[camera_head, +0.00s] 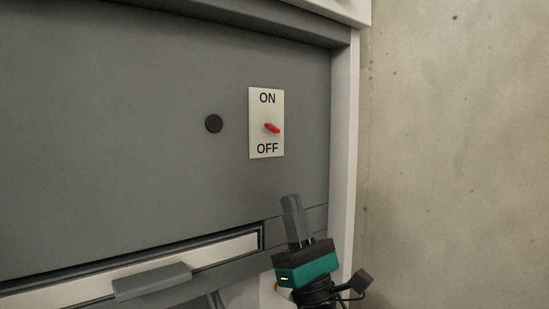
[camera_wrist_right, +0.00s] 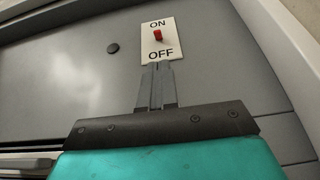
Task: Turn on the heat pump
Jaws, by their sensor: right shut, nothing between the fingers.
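The heat pump's grey front panel (camera_head: 120,130) fills most of the head view. A white switch plate (camera_head: 267,98) on it reads ON at the top and OFF at the bottom. A small red lever (camera_head: 272,128) sticks out between the words; in the head view its tip points right and slightly down. The right wrist view also shows the red lever (camera_wrist_right: 158,35) above my fingers. My right gripper (camera_head: 291,198) is shut and empty, below the switch plate and apart from the lever in the head view. My left gripper is not in view.
A round black knob or button (camera_head: 214,123) sits left of the switch plate. Below is a recessed slot with a grey handle (camera_head: 152,281). A light frame edge (camera_head: 345,150) and a concrete wall (camera_head: 455,150) are on the right.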

